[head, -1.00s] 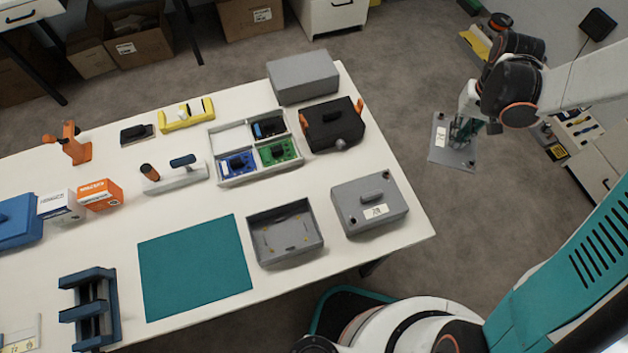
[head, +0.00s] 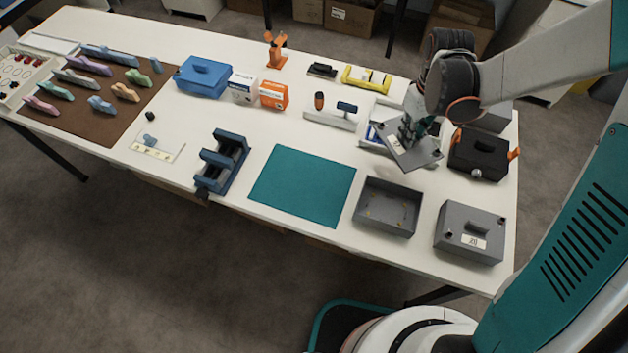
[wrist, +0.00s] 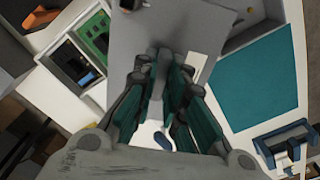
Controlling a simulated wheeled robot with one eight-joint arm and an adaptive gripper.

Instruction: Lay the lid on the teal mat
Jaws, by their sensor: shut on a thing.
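The lid is a flat grey plate (head: 421,157) with a white label. My gripper (head: 408,132) is shut on it and holds it in the air, tilted, over the divided tray. In the wrist view the lid (wrist: 205,22) lies beyond my fingers (wrist: 166,75), which hide the part they grip. The teal mat (head: 303,186) lies flat and bare on the white table, to the left of the lid. It also shows at the right of the wrist view (wrist: 255,78).
An open grey box (head: 388,207) stands right of the mat, and a closed grey box (head: 470,232) further right. A blue vise-like fixture (head: 223,162) stands left of the mat. A tool holder (head: 331,115) lies behind it. A black case (head: 478,153) sits at the right.

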